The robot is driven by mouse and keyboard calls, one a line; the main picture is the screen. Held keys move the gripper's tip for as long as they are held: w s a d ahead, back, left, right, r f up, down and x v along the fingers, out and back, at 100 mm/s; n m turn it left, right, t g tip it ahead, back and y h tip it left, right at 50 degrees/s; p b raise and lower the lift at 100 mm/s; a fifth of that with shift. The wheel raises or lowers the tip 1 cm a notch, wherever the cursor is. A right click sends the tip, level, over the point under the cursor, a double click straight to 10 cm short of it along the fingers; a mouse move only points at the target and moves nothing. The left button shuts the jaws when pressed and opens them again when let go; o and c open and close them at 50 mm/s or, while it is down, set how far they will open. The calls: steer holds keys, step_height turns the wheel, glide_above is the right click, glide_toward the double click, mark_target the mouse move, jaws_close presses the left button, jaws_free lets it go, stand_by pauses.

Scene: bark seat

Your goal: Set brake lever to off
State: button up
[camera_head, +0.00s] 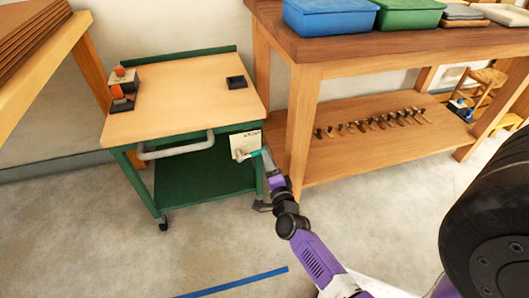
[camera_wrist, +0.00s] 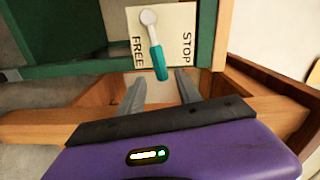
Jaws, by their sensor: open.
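The brake lever (camera_wrist: 160,62) has a round grey pivot, a pale shaft and a teal handle. It is mounted on a cream plate (camera_wrist: 176,22) marked FREE on the left and STOP on the right in the wrist view. The handle hangs down between the two words, tilted slightly right. The plate (camera_head: 245,144) is at the front right corner of a green cart (camera_head: 125,143) with a wooden top. My gripper (camera_wrist: 160,80) is open, its fingers to either side of the handle's lower end. Whether they touch it I cannot tell.
A grey handle bar (camera_head: 176,149) sticks out from the cart's front. Orange-topped blocks (camera_head: 122,90) and a small black tray (camera_head: 236,82) sit on the cart. A wooden workbench (camera_head: 305,105) stands close on the right. Open floor lies in front.

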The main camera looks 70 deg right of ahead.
steer(key=shift+v, duration=1.2)
steer(key=s+a+r+n+t+y, duration=0.25)
steer(key=a+r+n, duration=0.25)
steer(key=a+n, duration=0.35)
steer(key=s+a+r+n+t+y, duration=0.2)
steer(key=a+r+n+y, duration=0.15)
steer(key=a+n, duration=0.5)
steer(key=s+a+r+n+g+y, duration=0.1)
steer(key=s+a+r+n+y, duration=0.35)
steer(key=s+a, duration=0.35)
steer(key=s+a+r+n+y, duration=0.3)
steer(key=s+a+n, duration=0.3)
steer(key=a, duration=0.4)
step_height(320, 180, up, 28)
steer(key=m+p, duration=0.1)
steer(key=p, duration=2.7)
steer(key=shift+s+p, duration=0.3)
